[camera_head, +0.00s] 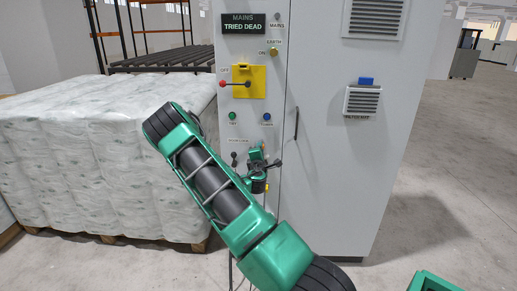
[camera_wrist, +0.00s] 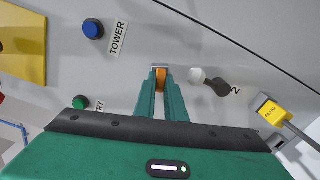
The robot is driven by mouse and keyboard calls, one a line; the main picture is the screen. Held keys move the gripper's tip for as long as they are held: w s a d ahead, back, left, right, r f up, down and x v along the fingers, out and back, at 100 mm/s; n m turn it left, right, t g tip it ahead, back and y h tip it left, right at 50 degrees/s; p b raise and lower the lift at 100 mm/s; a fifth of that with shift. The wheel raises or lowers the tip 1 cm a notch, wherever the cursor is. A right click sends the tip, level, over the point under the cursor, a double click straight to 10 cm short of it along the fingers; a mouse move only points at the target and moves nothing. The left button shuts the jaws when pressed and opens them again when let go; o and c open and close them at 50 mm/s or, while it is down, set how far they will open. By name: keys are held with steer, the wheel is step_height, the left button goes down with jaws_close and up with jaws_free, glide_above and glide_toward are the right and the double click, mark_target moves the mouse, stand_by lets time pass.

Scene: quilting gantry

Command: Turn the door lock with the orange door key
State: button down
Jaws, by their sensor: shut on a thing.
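The orange door key (camera_wrist: 161,78) shows between the two green fingers of my gripper (camera_wrist: 160,74) in the wrist view. The fingers are shut on it, and its far end meets or nearly meets a small pale metal fitting (camera_wrist: 160,66) on the grey panel, which seems to be the door lock. How deep the key sits is hidden by the fingertips.
A black knob with a white ball (camera_wrist: 212,84) is just right of the fingers in the wrist view. A yellow plug tag (camera_wrist: 271,111) is farther right. A blue button (camera_wrist: 92,29) is upper left.

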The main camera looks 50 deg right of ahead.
steer(key=shift+m, duration=0.8)
steer(key=shift+m, duration=0.9)
steer(key=c, duration=1.7)
jaws_free()
steer(key=shift+c, duration=0.2)
steer(key=v, duration=1)
steer(key=shift+a, duration=0.25)
steer(key=shift+s, duration=0.15)
